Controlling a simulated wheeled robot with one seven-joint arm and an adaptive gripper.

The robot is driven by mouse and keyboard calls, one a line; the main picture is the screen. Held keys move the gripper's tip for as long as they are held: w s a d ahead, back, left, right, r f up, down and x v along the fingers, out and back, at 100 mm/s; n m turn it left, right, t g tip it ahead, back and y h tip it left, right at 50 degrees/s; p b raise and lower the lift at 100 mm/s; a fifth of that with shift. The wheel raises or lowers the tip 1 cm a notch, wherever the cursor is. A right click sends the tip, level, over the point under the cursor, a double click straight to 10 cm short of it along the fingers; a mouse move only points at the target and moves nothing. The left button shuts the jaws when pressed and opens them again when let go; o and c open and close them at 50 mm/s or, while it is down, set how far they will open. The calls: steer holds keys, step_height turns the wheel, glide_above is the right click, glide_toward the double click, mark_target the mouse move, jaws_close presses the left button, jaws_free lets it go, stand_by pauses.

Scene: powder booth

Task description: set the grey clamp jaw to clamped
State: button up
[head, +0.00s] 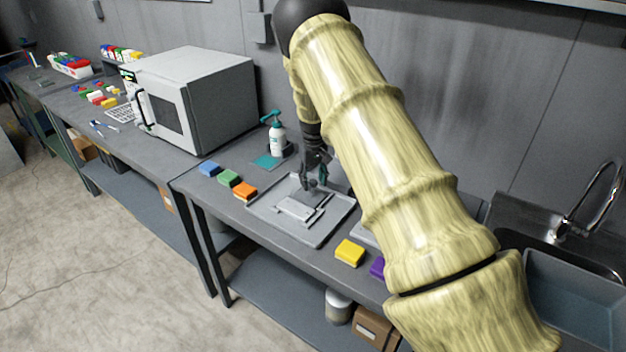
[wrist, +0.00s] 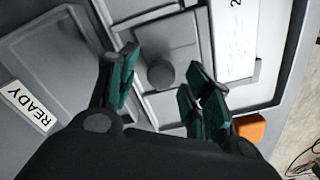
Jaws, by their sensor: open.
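The grey clamp jaw (wrist: 183,30) shows in the wrist view as a flat grey plate with a round grey knob (wrist: 160,74). In the head view the grey fixture (head: 298,209) sits in a shallow grey tray (head: 316,243) on the bench, partly hidden by my gripper. My gripper (head: 316,178) is over the far part of the fixture. In the wrist view my gripper (wrist: 162,82) is open, its teal pads on either side of the knob, with gaps between. I cannot tell whether a pad touches it, or how the jaw is set.
A "READY" label (wrist: 29,107) lies left of the fixture, and a white label (wrist: 238,40) lies right of the jaw. Orange (head: 245,191), green (head: 229,178) and yellow (head: 349,252) blocks lie around the tray. A pump bottle (head: 277,136) stands behind; a sink (head: 570,290) is at right.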

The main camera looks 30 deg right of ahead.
steer(key=shift+r, duration=0.1)
step_height(320, 180, up, 12)
stand_by(0.5)
stand_by(0.5)
